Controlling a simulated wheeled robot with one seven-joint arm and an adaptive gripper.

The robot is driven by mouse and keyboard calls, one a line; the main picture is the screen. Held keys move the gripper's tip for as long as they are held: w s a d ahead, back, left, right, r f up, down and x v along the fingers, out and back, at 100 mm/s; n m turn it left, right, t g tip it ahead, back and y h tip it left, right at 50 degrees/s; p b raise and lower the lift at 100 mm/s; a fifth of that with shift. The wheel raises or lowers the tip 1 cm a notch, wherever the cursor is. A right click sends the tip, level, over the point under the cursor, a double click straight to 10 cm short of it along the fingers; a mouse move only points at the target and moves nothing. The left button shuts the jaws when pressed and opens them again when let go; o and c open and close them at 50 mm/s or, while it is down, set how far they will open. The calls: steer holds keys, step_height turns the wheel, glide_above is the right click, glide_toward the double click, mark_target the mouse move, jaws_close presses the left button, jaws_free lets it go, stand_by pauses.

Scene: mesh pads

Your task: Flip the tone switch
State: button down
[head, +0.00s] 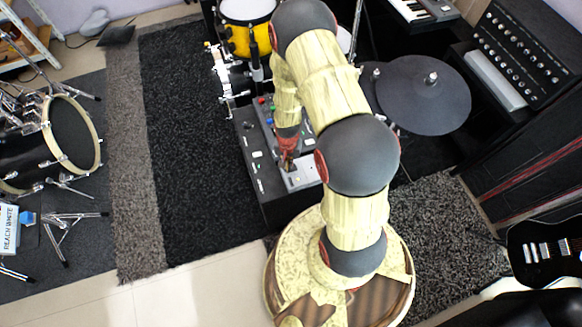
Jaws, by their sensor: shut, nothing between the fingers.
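The tone switch itself is too small to make out. A dark box (257,170) with a grey control panel (304,176) and small colored buttons stands at the centre. My gripper (289,165) points down at the panel, close above or touching its upper left part; I cannot tell which. Its fingers look shut and hold nothing. My arm covers the right side of the box and part of the panel.
A yellow drum (245,38) and a dark cymbal (424,95) stand beyond and right of the box. A black amplifier (525,50) is at the upper right, a guitar (545,252) at the lower right. The dark rug (190,130) on the left is clear.

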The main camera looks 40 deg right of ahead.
steer(key=shift+f+b, duration=0.3)
steer(key=shift+f, duration=0.15)
steer(key=shift+r, duration=0.1)
steer(key=shift+r+p, duration=2.75)
steer(key=shift+r, duration=0.75)
steer(key=shift+s, duration=0.1)
steer(key=s+a+r+n+g, duration=0.1)
steer(key=s+a+n+g, duration=0.1)
steer(key=s, duration=0.4)
steer(key=s+a+r+n+t, duration=0.2)
steer(key=a+r, duration=0.1)
steer(key=r, duration=1.3)
steer(key=s+a+r+n+t, duration=0.2)
steer(key=a+r+t, duration=0.1)
steer(key=r, duration=1.3)
steer(key=s+a+r+n+t, duration=0.2)
steer(key=a+r+n, duration=0.1)
steer(key=r, duration=1.4)
steer(key=shift+a+t, duration=0.3)
steer(key=shift+a, duration=0.15)
